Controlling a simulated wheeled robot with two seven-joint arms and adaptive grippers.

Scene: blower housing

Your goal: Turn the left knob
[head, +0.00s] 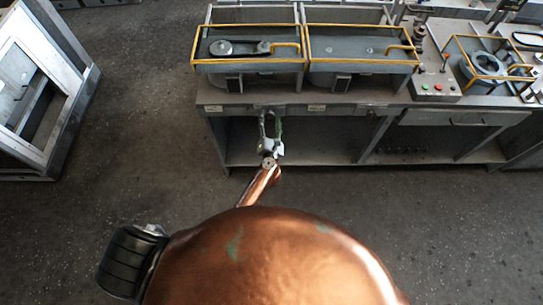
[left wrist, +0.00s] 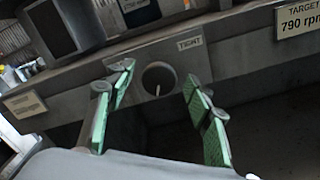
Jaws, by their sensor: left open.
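A round dark knob (left wrist: 155,73) with a pale pointer mark sits on the front panel of the bench in the left wrist view, just below a label reading TIGHT (left wrist: 190,43). My left gripper (left wrist: 160,76) is open, with one green-padded finger on each side of the knob in that view. I see no contact between the fingers and the knob. In the head view my left gripper (head: 270,114) is at the bench's front edge, below the left housing (head: 240,72), and I cannot make out the knob there. My right gripper is not in view.
The bench front (head: 350,109) carries more labels, one reading TARGET 790 rpm (left wrist: 302,22). Yellow-railed housings stand on top. A panel with red and green buttons (head: 436,88) is to the right. Open shelf space lies under the bench. A grey frame (head: 50,100) stands far left, with clear floor between.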

